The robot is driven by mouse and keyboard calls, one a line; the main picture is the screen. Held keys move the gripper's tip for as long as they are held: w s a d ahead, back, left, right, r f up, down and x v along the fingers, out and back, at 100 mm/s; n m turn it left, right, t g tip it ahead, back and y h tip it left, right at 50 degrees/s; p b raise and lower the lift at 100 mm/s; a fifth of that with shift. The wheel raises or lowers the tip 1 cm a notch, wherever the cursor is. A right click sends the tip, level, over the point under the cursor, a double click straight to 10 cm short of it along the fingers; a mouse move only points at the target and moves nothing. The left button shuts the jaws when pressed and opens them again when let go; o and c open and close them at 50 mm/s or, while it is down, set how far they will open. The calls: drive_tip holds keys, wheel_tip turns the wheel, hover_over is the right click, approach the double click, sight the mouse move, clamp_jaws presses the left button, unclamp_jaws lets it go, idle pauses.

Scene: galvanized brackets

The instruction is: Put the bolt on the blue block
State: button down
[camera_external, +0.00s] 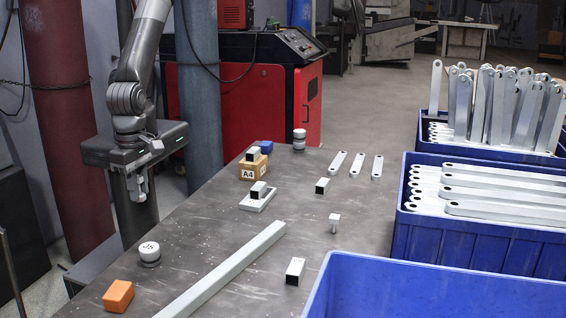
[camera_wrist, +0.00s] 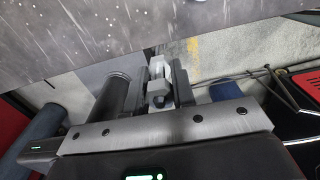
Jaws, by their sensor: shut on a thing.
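My gripper (camera_external: 137,192) hangs off the left side of the table, clear of everything on it. It is shut on a small pale grey metal piece (camera_wrist: 160,97), seen between the fingers in the wrist view. The fingers hide much of it, and I cannot tell for sure whether it is a bolt. A bolt-like piece (camera_external: 334,223), a pale head on a thin stem, stands upright on the table right of centre. The blue block (camera_external: 265,147) sits at the table's back edge, behind a tan block marked A4 (camera_external: 250,173).
A metal tube piece (camera_external: 253,155) lies on the A4 block. Other tube pieces, flat bars, a long bar (camera_external: 225,272), an orange block (camera_external: 118,296) and a white-topped weight (camera_external: 149,253) are on the table. Blue crates (camera_external: 490,245) stand at the right.

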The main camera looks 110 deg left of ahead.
drive_tip(key=w+a+n, duration=0.4)
drive_tip(key=w+a, duration=0.4)
drive_tip(key=a, duration=0.2)
drive_tip(key=n, duration=1.4)
hover_over(266, 143)
wheel_tip(266, 143, down, 3)
drive_tip(key=shift+d+f, duration=0.15)
drive_tip(key=shift+f, duration=2)
